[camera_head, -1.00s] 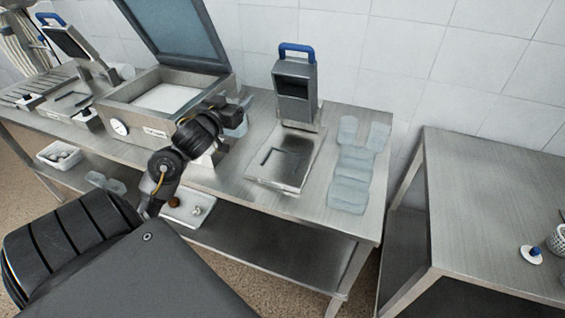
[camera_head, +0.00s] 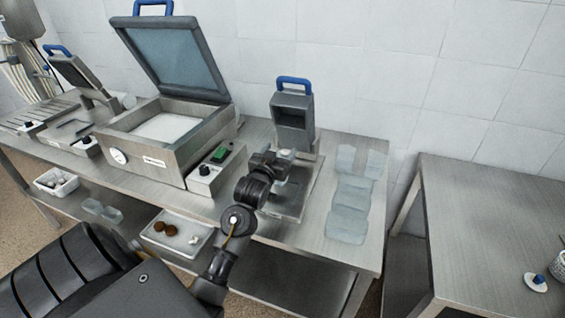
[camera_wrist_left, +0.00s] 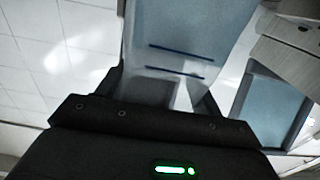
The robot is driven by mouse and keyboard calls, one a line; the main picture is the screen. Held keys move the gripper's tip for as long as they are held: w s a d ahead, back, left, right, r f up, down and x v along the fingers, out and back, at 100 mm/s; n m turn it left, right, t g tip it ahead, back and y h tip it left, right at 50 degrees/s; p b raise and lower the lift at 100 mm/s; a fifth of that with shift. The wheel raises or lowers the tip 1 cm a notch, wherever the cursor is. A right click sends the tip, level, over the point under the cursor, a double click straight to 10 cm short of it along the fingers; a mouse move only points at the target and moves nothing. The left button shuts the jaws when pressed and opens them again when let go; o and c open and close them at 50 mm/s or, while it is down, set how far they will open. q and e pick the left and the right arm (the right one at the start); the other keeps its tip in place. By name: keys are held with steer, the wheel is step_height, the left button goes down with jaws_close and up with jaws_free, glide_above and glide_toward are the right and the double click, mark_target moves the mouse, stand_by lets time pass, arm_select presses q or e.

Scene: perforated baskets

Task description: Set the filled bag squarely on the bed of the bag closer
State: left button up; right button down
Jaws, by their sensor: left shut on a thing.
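The bag closer (camera_head: 293,110) stands against the back of the steel table, with a blue handle and its head raised. Its flat metal bed (camera_head: 311,190) lies in front, partly hidden by my left arm. My left gripper (camera_head: 283,158) is above the bed, close to the raised head. In the left wrist view a translucent bluish bag (camera_wrist_left: 190,35) with two dark lines sits between the fingers, and the gripper is shut on it. The bag's contents, and whether it touches the bed, cannot be told. My right gripper is not in view.
Translucent bags (camera_head: 352,190) lie right of the closer. An open-lidded chamber machine (camera_head: 178,158) and a small control box (camera_head: 205,178) stand to the left. A tray (camera_head: 178,238) with small items sits on the lower shelf. A second table (camera_head: 490,210) is at right.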

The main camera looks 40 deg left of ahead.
arm_select(q)
steer(key=shift+w+d+f, duration=0.1)
steer(key=f, duration=0.2)
steer(key=f+p, duration=0.1)
steer(key=shift+w+d, duration=0.25)
steer(key=shift+d, duration=0.05)
steer(key=shift+f, duration=0.45)
steer(key=o, duration=1.5)
steer(key=shift+f, duration=0.15)
steer(key=shift+s, duration=0.1)
steer(key=shift+b+v, duration=1.1)
steer(key=shift+v, duration=4.85)
